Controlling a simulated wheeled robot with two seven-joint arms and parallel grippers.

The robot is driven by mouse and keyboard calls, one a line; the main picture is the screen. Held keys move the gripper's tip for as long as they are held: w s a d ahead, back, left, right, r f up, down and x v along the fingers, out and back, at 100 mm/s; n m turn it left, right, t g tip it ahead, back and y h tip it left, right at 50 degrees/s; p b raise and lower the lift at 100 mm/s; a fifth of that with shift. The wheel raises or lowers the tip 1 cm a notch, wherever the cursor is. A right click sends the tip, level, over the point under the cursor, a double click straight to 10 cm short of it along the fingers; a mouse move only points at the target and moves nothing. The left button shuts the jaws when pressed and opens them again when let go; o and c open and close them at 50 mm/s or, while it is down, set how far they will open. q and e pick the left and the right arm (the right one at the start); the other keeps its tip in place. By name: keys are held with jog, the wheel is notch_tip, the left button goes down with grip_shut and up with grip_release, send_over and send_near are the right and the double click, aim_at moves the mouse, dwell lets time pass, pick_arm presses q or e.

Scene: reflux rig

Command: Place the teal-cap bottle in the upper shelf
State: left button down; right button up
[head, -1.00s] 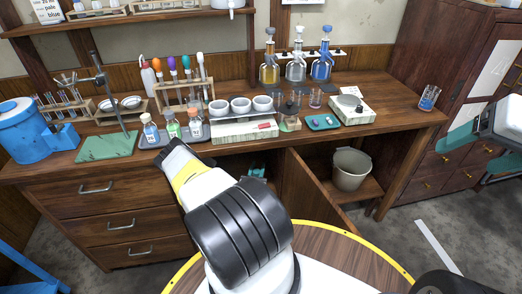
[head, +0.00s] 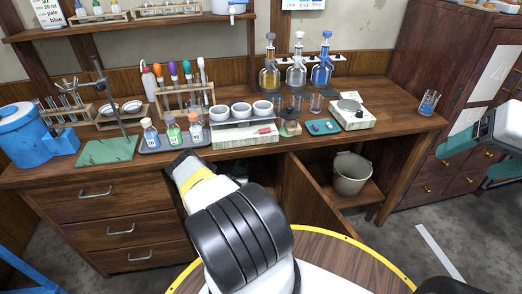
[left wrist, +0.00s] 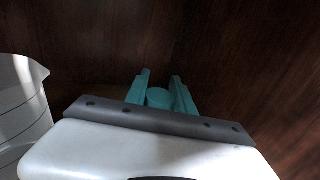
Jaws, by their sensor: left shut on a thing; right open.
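My left gripper (left wrist: 160,92) is shut on a round teal cap (left wrist: 160,98), seen between its teal fingers in the left wrist view. The bottle's body below the cap is hidden. In the head view my left arm reaches to the open cupboard under the bench, and its fingers are hardly visible in the shadow there. My right gripper (head: 478,158) is open and empty at the right edge, in front of the dark cabinet. A wooden upper shelf (head: 190,14) runs along the wall at the top left, with racks of small bottles on it.
A bucket (head: 352,174) stands in the cupboard by the open door (head: 312,190); it also shows at the left wrist view's left (left wrist: 22,110). The bench top holds a small-bottle tray (head: 176,148), white cups, flasks and a balance (head: 352,115). Dark wood surrounds the left gripper.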

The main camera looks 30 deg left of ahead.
pick_arm(q)
jog(key=c, duration=1.1)
grip_release()
jog(key=shift+f, duration=0.1)
jog(key=shift+s, duration=0.25)
jog(key=v, duration=1.1)
jog(key=shift+s+d, duration=0.15)
jog(key=shift+s, duration=0.1)
